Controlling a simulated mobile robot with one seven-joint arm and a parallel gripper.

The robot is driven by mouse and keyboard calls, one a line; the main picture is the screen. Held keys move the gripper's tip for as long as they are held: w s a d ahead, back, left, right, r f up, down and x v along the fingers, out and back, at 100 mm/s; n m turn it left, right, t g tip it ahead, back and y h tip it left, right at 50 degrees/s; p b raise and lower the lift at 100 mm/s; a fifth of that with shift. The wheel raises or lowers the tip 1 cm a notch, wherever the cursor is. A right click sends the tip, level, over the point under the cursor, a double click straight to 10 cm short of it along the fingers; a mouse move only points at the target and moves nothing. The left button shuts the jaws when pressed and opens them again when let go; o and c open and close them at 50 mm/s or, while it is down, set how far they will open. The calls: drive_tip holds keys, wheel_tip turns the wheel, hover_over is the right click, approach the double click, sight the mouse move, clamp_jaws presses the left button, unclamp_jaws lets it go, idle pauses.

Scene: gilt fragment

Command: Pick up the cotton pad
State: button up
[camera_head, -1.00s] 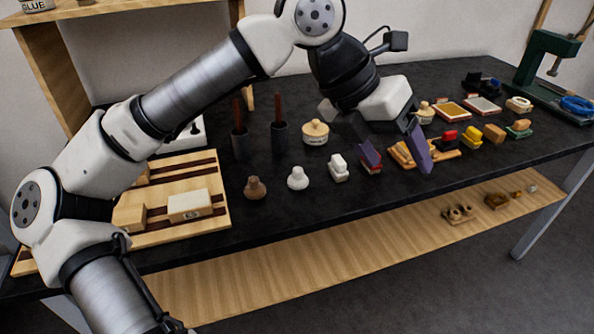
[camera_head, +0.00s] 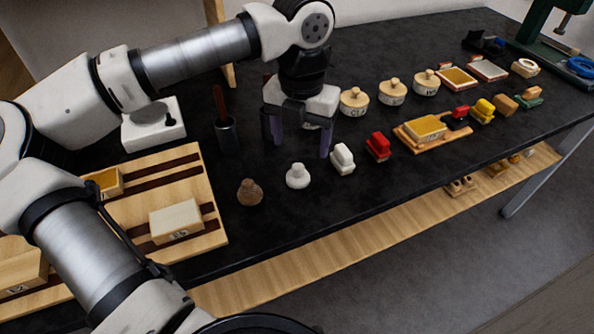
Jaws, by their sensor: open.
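The white, knob-topped round pad (camera_head: 298,177), which looks like the cotton pad, stands upright on the black bench near its front edge. A similar brown pad (camera_head: 249,193) stands to its left. My gripper (camera_head: 298,138) is open, fingers pointing down, with nothing seen between them. In the picture it is just above and behind the white pad, apart from it. The exact height of the fingertips above the bench is hard to tell.
A white block (camera_head: 342,158) and a red block (camera_head: 378,147) stand to the right of the white pad. Lidded round pots (camera_head: 354,101) stand behind. A dark cup (camera_head: 226,136) and a wooden board (camera_head: 205,184) are to the left. Bare bench lies in front.

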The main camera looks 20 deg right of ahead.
sight(298, 166)
wheel_tip(298, 166, down, 3)
drive_tip(key=shift+r, duration=0.2)
drive_tip(key=f, duration=0.1)
drive_tip(key=f+p, duration=0.1)
drive_tip(key=f, duration=0.2)
drive_tip(key=shift+s+a+f+p, duration=0.1)
drive_tip(key=shift+s+a+p, duration=0.2)
drive_tip(key=shift+a, duration=0.1)
drive_tip(key=shift+f, duration=0.5)
drive_tip(key=c, duration=1)
